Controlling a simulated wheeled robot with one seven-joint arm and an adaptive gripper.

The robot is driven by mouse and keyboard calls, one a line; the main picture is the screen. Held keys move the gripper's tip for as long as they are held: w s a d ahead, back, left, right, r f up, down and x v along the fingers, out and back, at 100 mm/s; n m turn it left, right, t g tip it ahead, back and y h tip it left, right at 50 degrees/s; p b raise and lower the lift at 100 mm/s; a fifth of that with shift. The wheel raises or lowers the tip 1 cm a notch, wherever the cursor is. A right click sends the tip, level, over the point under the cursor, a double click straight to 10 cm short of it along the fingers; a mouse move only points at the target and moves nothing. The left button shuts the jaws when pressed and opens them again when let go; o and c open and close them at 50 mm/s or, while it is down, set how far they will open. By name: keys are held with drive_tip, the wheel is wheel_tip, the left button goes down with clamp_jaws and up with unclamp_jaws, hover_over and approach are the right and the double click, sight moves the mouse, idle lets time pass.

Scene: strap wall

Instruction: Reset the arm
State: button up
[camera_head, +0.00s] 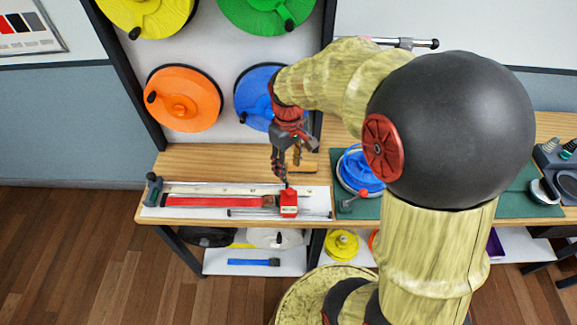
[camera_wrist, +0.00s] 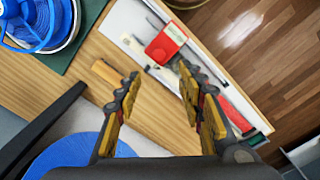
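My gripper (camera_head: 284,172) hangs over the wooden bench (camera_head: 190,160), at the end of my yellow-and-black arm, which reaches in from the right. The wrist view shows my gripper (camera_wrist: 160,78) with its two fingers wide apart and nothing between them. A small red box (camera_head: 289,203) sits on a white mat (camera_head: 325,204) near the bench's front edge, just below the fingertips in the head view. In the wrist view the red box (camera_wrist: 167,42) lies beyond the fingertips, apart from both. My arm hides part of the bench and the wall behind it.
A red strap (camera_head: 205,201) and rulers lie on the mat. A blue roll (camera_head: 357,168) stands on a green mat to the right. Orange (camera_head: 184,98), blue (camera_head: 253,97), yellow and green reels hang on the wall behind. A lower shelf (camera_head: 220,262) holds more straps.

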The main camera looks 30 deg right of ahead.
idle(0.4)
drive_tip(key=s+a+r+m+t, duration=0.2)
drive_tip(key=s+a+r+t, duration=0.3)
drive_tip(key=s+a+r, duration=0.5)
drive_tip(key=s+r, duration=0.3)
drive_tip(key=r, duration=0.2)
drive_tip(key=shift+a+t, duration=0.3)
drive_tip(key=shift+a, duration=0.1)
drive_tip(key=shift+s, duration=0.1)
